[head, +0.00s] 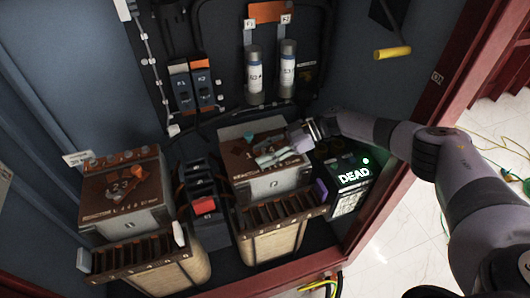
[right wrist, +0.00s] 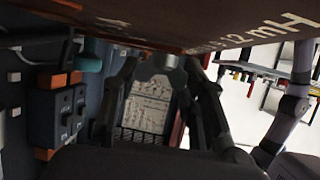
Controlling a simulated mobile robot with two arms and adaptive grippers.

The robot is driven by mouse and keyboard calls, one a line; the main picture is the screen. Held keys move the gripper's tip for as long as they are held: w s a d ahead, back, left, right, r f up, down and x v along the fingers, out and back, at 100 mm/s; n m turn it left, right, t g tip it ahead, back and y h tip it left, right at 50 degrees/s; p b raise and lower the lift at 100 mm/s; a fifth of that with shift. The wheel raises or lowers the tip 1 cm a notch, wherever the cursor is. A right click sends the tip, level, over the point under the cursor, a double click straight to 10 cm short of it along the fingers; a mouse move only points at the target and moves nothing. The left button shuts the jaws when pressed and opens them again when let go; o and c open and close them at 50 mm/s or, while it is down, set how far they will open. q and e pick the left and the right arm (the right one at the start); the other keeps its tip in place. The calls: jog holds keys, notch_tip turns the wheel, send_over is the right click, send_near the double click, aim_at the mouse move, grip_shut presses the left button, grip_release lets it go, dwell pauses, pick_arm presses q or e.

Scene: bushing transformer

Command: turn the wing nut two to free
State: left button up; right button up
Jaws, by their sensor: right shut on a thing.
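The right-hand reactor block (head: 265,183) has a brown top with a small teal part (head: 249,137) near its back edge. My right gripper (head: 265,160) reaches in from the right, low over this top. It is shut on a small part there, which I take to be the wing nut; the fingers mostly hide it in the head view. In the right wrist view a grey metal piece (right wrist: 165,62) shows between the fingers, against the brown board (right wrist: 190,22). How far the nut is turned cannot be told. My left gripper is not in view.
A similar reactor block (head: 124,205) stands at the left. Black breakers with a red part (head: 203,205) stand between the blocks. A box lit "DEAD" (head: 354,174) stands close under my right arm. Two white fuses (head: 255,75) and a yellow handle (head: 392,53) are behind.

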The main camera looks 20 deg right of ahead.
aim_at(264, 152)
jog(key=o, duration=1.2)
notch_tip(264, 152, up, 10)
jog(key=shift+r, duration=0.1)
